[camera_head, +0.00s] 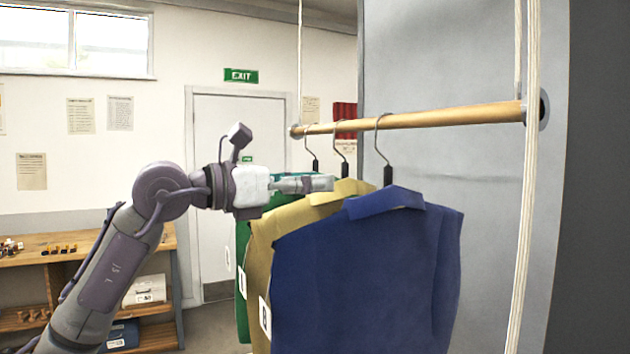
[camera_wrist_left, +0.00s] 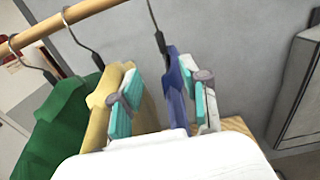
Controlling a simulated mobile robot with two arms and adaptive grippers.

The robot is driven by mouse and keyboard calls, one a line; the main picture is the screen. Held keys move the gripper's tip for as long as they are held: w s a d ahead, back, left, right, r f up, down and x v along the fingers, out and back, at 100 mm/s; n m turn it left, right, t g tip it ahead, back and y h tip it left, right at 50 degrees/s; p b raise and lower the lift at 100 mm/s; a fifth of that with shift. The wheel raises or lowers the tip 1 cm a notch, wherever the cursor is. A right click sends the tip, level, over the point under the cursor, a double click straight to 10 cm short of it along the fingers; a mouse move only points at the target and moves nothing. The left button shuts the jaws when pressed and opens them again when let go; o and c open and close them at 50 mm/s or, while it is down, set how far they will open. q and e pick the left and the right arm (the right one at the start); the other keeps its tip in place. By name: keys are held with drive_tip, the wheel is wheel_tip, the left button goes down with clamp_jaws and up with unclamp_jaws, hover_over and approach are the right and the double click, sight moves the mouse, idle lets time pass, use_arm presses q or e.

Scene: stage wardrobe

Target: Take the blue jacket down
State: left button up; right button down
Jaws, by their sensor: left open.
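The blue jacket (camera_head: 365,270) hangs on a dark hanger, nearest of the jackets, from a wooden rail (camera_head: 430,119). My left gripper (camera_head: 326,183) reaches in from the left at collar height, over the yellow jacket's shoulder and beside the blue collar. In the left wrist view, the open teal fingers of the gripper (camera_wrist_left: 165,98) stand apart. The blue jacket (camera_wrist_left: 176,88) shows between them, close to the right finger. Part of the yellow jacket (camera_wrist_left: 146,108) also shows between them, behind the left finger. Contact cannot be told. My right gripper is not in view.
The yellow jacket (camera_head: 262,250) and a green jacket (camera_head: 242,285) hang just behind the blue one. White ropes (camera_head: 527,200) hold the rail. A grey panel (camera_head: 490,200) stands behind it. A wooden shelf unit (camera_head: 165,290) is at the left; floor shows between.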

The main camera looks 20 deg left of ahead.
sight(386, 159)
use_arm(q)
drive_tip(key=shift+p+x, duration=0.4)
drive_tip(key=shift+x, duration=0.7)
drive_tip(key=p+x, duration=0.4)
drive_tip(key=x, duration=0.6)
drive_tip(key=shift+w+d, duration=0.1)
drive_tip(key=shift+d, duration=0.15)
drive_tip(key=shift+p+x, duration=0.35)
drive_tip(key=shift+x, duration=0.6)
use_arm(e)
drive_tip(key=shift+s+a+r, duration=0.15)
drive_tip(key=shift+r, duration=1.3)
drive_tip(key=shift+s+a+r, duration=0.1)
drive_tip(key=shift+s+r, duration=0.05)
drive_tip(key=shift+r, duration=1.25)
use_arm(q)
drive_tip(key=shift+f, duration=0.15)
clamp_jaws()
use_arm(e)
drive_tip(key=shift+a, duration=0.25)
use_arm(q)
drive_tip(key=shift+a, duration=0.1)
